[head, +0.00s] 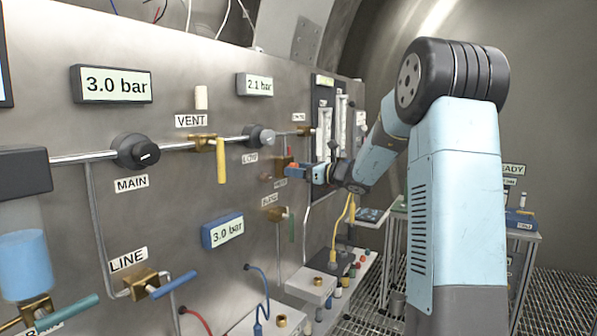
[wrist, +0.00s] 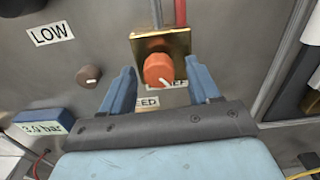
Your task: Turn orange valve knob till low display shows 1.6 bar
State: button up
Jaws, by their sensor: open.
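The orange valve knob (wrist: 158,69) sits on a brass block (wrist: 178,42) on the steel panel, with a pale pointer line toward its lower right. My gripper (wrist: 160,72) is open, with one blue finger on each side of the knob; I cannot tell whether either touches it. In the head view my gripper (head: 294,171) is at the panel and the knob is hard to make out. The low display (head: 259,85), above the dial labelled LOW (head: 259,136), reads 2.1 bar.
The main display (head: 112,84) reads 3.0 bar, above the MAIN dial (head: 136,151). A blue-framed display (head: 223,231) also reads 3.0 bar. Yellow-handled VENT valve (head: 203,144) and pipes stand out from the panel. A small brown knob (wrist: 88,77) is left of my fingers.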

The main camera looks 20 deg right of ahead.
jog(key=c, duration=1)
jog(key=shift+c, duration=0.2)
jog(key=shift+n, duration=0.3)
jog(key=n, duration=0.9)
jog(key=o, duration=1)
